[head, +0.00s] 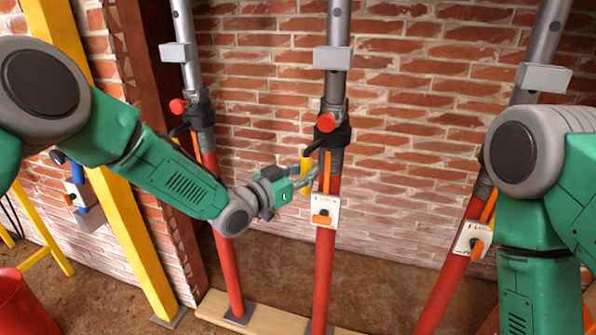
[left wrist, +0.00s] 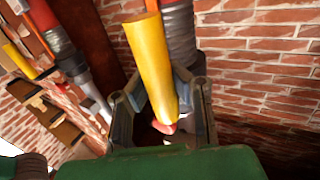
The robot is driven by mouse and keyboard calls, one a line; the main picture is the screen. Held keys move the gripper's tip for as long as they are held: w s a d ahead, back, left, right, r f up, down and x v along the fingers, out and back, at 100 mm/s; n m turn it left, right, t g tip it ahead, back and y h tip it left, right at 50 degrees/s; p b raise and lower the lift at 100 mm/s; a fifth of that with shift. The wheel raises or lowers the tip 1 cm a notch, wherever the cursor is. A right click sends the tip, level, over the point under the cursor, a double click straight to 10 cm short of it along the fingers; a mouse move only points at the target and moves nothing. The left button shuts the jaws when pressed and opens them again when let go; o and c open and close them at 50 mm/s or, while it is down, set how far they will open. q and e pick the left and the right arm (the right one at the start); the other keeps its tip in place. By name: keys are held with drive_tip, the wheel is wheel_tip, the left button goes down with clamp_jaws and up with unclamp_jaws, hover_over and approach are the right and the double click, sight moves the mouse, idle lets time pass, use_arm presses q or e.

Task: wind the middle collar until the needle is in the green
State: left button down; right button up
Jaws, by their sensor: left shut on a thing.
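The middle prop (head: 323,270) stands upright, a grey tube above a red one. Its dark collar (head: 334,137) has a red ball knob (head: 326,122) and a yellow handle (head: 306,163). My left gripper (head: 296,180) is shut on the yellow handle, left of the prop. In the left wrist view the yellow handle (left wrist: 151,60) lies between the two fingers (left wrist: 160,115), in front of a grey ribbed tube (left wrist: 180,40). A white gauge box (head: 325,211) with an orange part is on the prop below the collar. Its needle and green zone are too small to read.
A left prop (head: 228,265) and a tilted right prop (head: 435,285) carry similar boxes or collars. A yellow post (head: 135,220) stands at left, and a red bucket (head: 22,305) on the floor. The brick wall (head: 420,130) is behind. My right arm fills the right side.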

use_arm(q)
drive_tip(key=shift+s+d+f, duration=0.4)
drive_tip(key=shift+s+d, duration=0.3)
drive_tip(key=shift+d, duration=0.05)
drive_tip(key=c, duration=1.3)
unclamp_jaws()
drive_tip(key=shift+c, duration=0.2)
drive_tip(key=shift+a+r, duration=0.1)
drive_tip(key=shift+r, duration=0.15)
drive_tip(key=v, duration=1.2)
